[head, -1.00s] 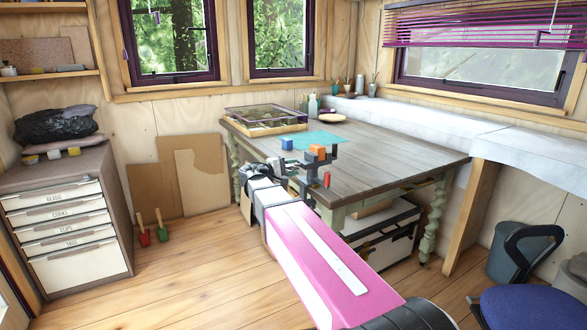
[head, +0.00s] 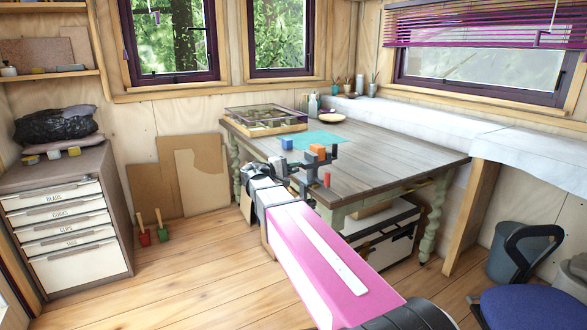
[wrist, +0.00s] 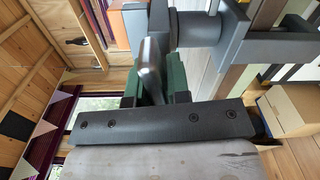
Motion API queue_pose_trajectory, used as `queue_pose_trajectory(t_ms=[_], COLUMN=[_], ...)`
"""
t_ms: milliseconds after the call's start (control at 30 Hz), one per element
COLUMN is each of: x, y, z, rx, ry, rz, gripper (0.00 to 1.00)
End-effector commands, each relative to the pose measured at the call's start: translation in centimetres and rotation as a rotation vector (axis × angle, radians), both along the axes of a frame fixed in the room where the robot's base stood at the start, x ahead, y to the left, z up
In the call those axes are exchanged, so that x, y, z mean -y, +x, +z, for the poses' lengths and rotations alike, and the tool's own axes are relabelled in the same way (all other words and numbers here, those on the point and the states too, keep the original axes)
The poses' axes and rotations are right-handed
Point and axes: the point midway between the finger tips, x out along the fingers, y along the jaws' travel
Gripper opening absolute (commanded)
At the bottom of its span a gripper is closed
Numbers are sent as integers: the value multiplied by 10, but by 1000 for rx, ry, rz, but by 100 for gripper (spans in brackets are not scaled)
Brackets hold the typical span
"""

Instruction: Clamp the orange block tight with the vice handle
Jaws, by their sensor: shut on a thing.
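The orange block (head: 317,149) sits in the dark grey vice (head: 333,157) at the near edge of the grey wooden table (head: 390,158). My gripper (head: 294,183) is at the front of the vice, below and left of the block. In the wrist view, its green finger pads (wrist: 180,85) are shut around the silver vice handle (wrist: 150,58). The vice's grey body (wrist: 200,28) shows just beyond the handle.
A glass-topped case (head: 265,120) stands at the back left. Drawers (head: 62,220) are at far left, and a blue chair (head: 525,305) is at right.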

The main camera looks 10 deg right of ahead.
Motion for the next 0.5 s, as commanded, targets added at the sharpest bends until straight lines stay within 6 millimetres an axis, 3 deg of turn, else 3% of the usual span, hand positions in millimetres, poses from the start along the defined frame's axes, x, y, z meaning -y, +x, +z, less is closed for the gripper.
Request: queue_pose_trajectory(t_ms=[500], x=[1], y=[0], z=[-1], rx=[416], ry=[137], rz=[-2], gripper=[0])
